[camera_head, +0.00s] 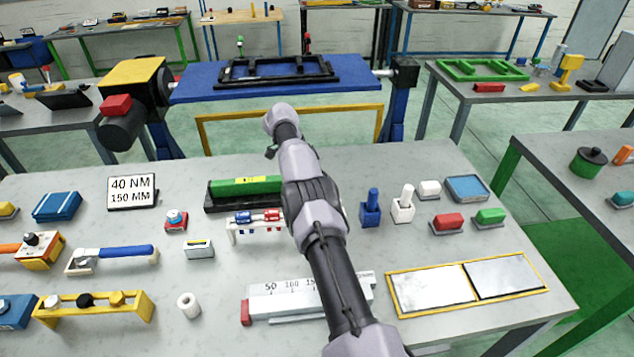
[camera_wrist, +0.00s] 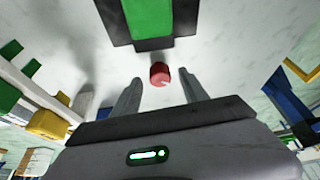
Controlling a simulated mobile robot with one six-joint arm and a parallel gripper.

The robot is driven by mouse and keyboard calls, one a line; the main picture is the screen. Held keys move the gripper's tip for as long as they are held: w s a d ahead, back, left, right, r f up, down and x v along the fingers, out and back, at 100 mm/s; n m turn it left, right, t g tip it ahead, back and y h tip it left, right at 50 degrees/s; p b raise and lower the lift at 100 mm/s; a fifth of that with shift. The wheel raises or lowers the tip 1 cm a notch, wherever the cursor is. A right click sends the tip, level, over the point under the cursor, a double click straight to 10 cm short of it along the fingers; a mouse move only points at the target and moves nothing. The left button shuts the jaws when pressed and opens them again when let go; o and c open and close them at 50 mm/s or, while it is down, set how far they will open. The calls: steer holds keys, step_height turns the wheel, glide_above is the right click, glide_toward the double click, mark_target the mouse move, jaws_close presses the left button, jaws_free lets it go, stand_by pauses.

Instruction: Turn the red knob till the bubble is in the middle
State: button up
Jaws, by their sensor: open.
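The green level (camera_head: 240,187) lies in a black holder on the grey workbench, left of my arm in the head view. A small yellow patch shows on its top; I cannot make out the bubble. In the wrist view the green level (camera_wrist: 153,18) and its dark holder are at the top. The red knob (camera_wrist: 159,74) shows just below the holder's end. My gripper (camera_wrist: 158,80) is open, with one finger on each side of the knob in the picture and visible gaps. I cannot tell the depth between them. My arm hides the knob in the head view.
A small rack with red and blue parts (camera_head: 255,220) stands close in front of the level. A white scale block (camera_head: 290,298) lies nearer. Blue and white blocks with upright handles (camera_head: 371,210) stand right of my arm. A labelled sign (camera_head: 132,191) stands to the left.

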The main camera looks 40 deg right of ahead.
step_height(320, 180, up, 11)
steer(key=n+t+y+p, duration=0.25)
steer(key=n+p, duration=0.25)
steer(key=n, duration=0.6)
steer(key=s+a+r+n+t, duration=0.2)
steer(key=s+r+n+t, duration=0.15)
steer(key=s+n, duration=0.35)
steer(key=b+x, duration=0.1)
steer(key=x, duration=0.4)
steer(key=b+x, duration=0.1)
steer(key=x, duration=0.5)
steer(key=b+x, duration=0.1)
steer(key=x, duration=0.5)
steer(key=shift+w+d+b, duration=0.1)
steer(key=shift+d+b, duration=0.2)
steer(key=shift+b, duration=0.1)
steer(key=shift+c, duration=0.2)
steer(key=shift+h, duration=0.25)
jaws_close()
